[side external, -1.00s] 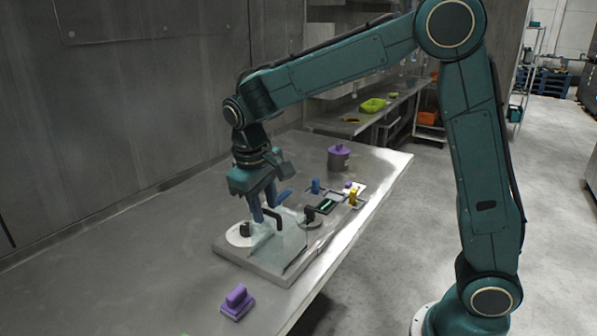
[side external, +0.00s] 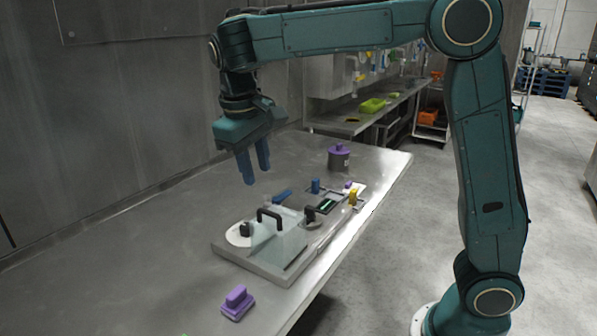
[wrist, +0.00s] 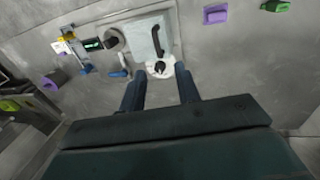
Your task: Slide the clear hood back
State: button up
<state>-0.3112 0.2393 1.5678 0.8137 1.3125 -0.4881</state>
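The clear hood (side external: 279,240) is a see-through box on a grey base plate (side external: 262,267), with a black bar handle (side external: 269,217) on top. In the wrist view the hood (wrist: 148,38) and its dark handle (wrist: 157,40) lie beyond the fingers. A white disc (side external: 238,235) with a black knob sits at the base's left end, beside the hood. My gripper (side external: 253,183) hangs in the air above and behind the hood, clear of the handle. In the wrist view its two fingers (wrist: 161,103) are apart with nothing between them.
A blue lever (side external: 283,196), a blue knob (side external: 315,186), a yellow piece (side external: 353,197) and a dark knob (side external: 310,213) stand near the hood. A purple block (side external: 237,302) lies in front; a purple-lidded pot (side external: 339,158) stands behind. The table's left side is bare.

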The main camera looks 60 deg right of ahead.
jog(key=shift+a+r, duration=0.25)
jog(key=shift+r, duration=0.9)
jog(key=shift+r, duration=0.1)
jog(key=s+d+r+t, duration=0.2)
jog(key=s+d+t, duration=0.1)
jog(key=s+d, duration=0.65)
jog(key=s+a+f+t+y, duration=0.1)
jog(key=s+a+f, duration=0.1)
jog(key=s, duration=0.4)
jog(key=s+a+f+t+y, duration=0.1)
jog(key=s+a+f, duration=0.1)
jog(key=s+f, duration=0.3)
jog(key=shift+s+a+f+t, duration=0.15)
jog(key=shift+s+a+t, duration=0.15)
jog(key=shift+s, duration=0.6)
dwell(0.4)
